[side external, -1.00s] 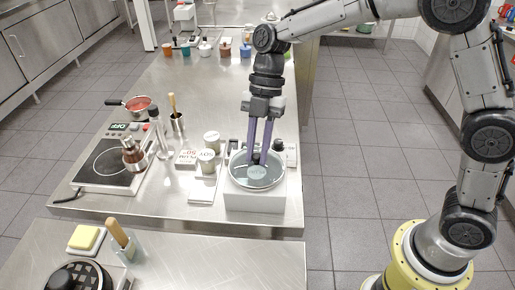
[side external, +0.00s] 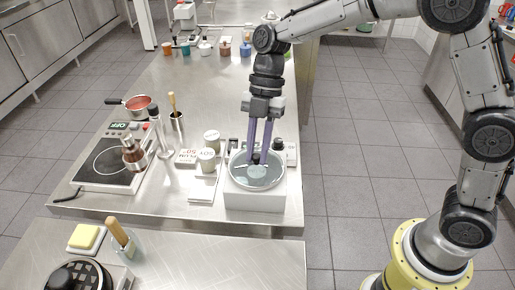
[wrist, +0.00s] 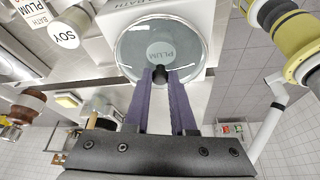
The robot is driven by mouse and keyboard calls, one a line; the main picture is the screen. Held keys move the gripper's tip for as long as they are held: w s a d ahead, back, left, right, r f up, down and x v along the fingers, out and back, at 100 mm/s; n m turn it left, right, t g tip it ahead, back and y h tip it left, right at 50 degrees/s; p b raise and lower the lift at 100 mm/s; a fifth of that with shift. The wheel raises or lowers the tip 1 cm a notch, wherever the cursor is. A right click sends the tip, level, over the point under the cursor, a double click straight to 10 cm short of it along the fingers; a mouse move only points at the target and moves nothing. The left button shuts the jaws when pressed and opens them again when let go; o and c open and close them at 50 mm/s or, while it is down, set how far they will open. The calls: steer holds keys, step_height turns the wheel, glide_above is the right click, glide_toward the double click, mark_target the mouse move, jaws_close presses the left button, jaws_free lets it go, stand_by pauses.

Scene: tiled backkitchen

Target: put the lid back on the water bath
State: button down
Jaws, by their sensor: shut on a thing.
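The round clear glass lid (side external: 274,178) with a dark knob lies level over the top opening of the white water bath (side external: 255,200). From these views I cannot tell whether its rim rests fully on the bath or sits slightly above it. My gripper (side external: 257,158) points down with its purple fingers shut on the knob at the lid's middle. In the wrist view the lid (wrist: 190,40) looks centred over the bath, with the knob (wrist: 160,75) between the fingertips.
The bath is near the counter's right edge.

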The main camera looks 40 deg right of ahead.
stand_by(0.3)
steer(key=c, duration=0.7)
jaws_free()
steer(key=shift+o, duration=0.5)
steer(key=o, duration=0.4)
steer(key=shift+r, duration=3.5)
jaws_close()
